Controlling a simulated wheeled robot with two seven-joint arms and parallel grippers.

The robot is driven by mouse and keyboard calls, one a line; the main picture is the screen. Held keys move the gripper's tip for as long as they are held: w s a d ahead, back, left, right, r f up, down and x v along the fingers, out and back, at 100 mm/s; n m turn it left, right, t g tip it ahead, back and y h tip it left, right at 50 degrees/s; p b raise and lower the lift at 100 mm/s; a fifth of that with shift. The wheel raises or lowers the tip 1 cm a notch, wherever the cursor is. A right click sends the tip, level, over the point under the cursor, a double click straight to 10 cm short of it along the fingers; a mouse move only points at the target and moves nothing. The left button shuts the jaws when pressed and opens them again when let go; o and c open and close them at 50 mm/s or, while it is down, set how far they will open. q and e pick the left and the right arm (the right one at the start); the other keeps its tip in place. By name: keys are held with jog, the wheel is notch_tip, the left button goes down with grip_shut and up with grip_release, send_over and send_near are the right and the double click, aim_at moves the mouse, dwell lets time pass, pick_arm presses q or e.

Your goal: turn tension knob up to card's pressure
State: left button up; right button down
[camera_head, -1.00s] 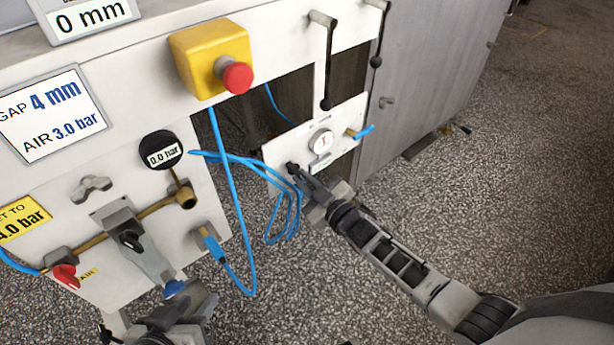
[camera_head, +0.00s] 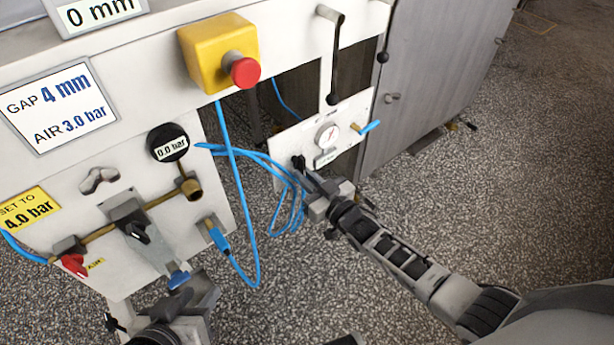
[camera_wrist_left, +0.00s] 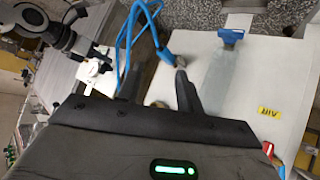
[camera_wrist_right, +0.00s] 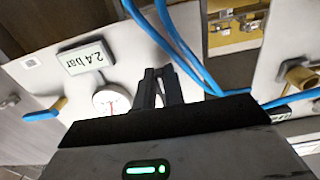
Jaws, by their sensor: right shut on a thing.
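The black tension knob (camera_head: 298,162) sits on the small white panel (camera_head: 345,112), below and left of a round dial gauge (camera_head: 328,136). My right gripper (camera_head: 308,173) is shut on the knob; in the right wrist view its fingers (camera_wrist_right: 160,86) hide the knob. A readout (camera_wrist_right: 87,57) there says 2.4 bar, beside the gauge (camera_wrist_right: 111,100). The card (camera_head: 58,105) at left reads GAP 4 mm, AIR 3.0 bar. My left gripper (camera_head: 188,290) is low before the left panel; in the left wrist view its fingers (camera_wrist_left: 158,75) stand apart, empty.
A yellow box with a red button (camera_head: 244,71) juts out above. Blue hoses (camera_head: 236,180) hang between the panels. The left panel holds a black 0.0 bar readout (camera_head: 168,142), a yellow SET TO 4.0 bar label (camera_head: 27,209) and a red valve handle (camera_head: 74,264). Grey cabinet (camera_head: 430,75) at right.

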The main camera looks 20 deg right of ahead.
jog(key=shift+w+a+r, duration=0.1)
jog(key=shift+a+r, duration=0.05)
jog(key=shift+r, duration=0.3)
jog(key=c, duration=1.5)
grip_release()
jog(key=shift+r, duration=0.1)
pick_arm(q)
jog(key=shift+r, duration=0.1)
jog(key=shift+w, duration=0.1)
